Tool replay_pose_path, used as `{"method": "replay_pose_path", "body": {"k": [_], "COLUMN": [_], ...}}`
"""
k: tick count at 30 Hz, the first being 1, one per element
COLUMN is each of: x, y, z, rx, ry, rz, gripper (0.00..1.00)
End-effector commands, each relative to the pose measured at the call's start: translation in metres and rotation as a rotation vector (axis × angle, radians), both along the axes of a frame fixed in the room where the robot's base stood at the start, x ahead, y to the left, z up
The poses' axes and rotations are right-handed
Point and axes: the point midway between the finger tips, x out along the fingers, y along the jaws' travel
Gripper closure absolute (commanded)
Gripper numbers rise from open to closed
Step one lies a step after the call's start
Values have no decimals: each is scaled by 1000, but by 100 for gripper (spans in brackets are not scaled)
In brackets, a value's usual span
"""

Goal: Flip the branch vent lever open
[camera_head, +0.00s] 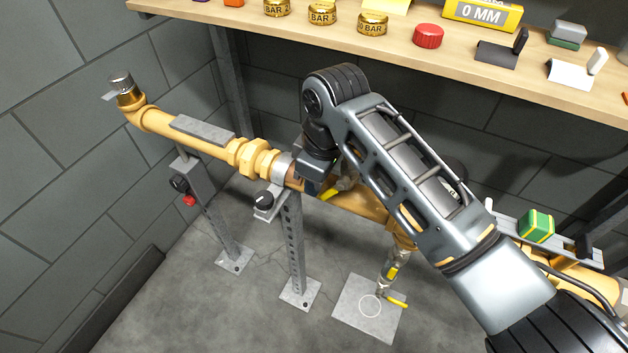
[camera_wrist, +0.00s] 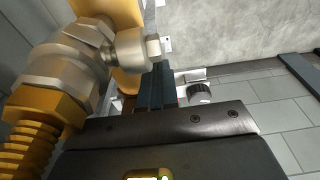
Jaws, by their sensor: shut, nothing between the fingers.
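A yellow pipe line (camera_head: 155,120) runs across the head view on grey stands. A yellow lever (camera_head: 329,195) sits on a small metal valve on the pipe, just right of my gripper (camera_head: 311,187). A second yellow lever (camera_head: 397,303) is on a drop pipe over a floor plate. I cannot tell from the pictures which one is the branch vent lever. My gripper is shut and empty, close beside the pipe. In the wrist view my fingertips (camera_wrist: 157,85) are beside a silver fitting (camera_wrist: 128,50); contact is unclear. My arm hides part of the pipe.
A wooden shelf (camera_head: 400,55) crosses above with brass caps, a red cap (camera_head: 428,36) and a yellow box (camera_head: 482,14). A stand with a black knob (camera_head: 264,200) is left of my gripper. A green block (camera_head: 537,226) is at the right.

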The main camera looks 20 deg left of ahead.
Motion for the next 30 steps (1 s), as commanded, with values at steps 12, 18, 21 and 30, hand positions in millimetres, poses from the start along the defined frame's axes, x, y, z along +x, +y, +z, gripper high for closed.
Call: {"method": "replay_pose_path", "body": {"k": [12, 18, 21, 30], "x": [0, 0, 0, -2], "y": [0, 0, 0, 4], "z": [15, 17, 16, 24], "rx": [0, 0, 0, 0], "ry": [0, 0, 0, 0], "rz": [0, 0, 0, 0], "gripper": [100, 100, 100, 100]}}
